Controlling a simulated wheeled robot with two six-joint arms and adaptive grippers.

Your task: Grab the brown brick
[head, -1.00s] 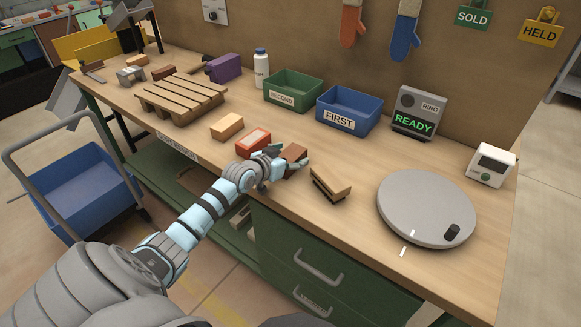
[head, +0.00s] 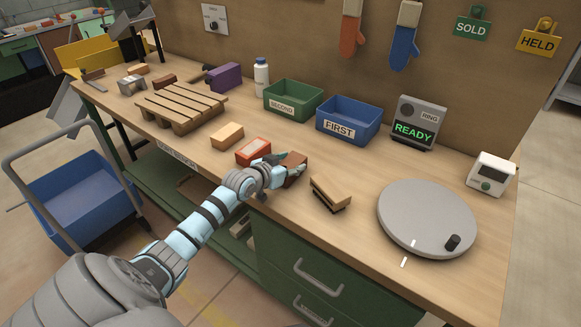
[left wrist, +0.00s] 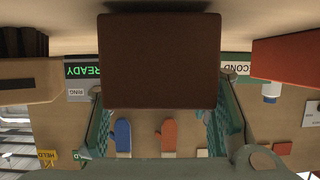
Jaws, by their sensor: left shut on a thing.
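The brown brick (head: 294,161) is near the front edge of the workbench, between the red-orange brick and the tan-topped brush-like block. My left gripper (head: 288,172) reaches it from the front left and is shut on it. In the left wrist view the brown brick (left wrist: 162,60) fills the upper middle, between the two teal fingers of the left gripper (left wrist: 162,115). Whether the brick's underside touches the bench cannot be told. My right gripper is not in view.
A red-orange brick (head: 253,151) lies close left of the gripper, with a tan brick (head: 227,136) beyond it. The brush-like block (head: 330,194) is close on the right. Behind stand green (head: 293,100) and blue (head: 348,122) bins. A grey turntable (head: 425,215) is at right.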

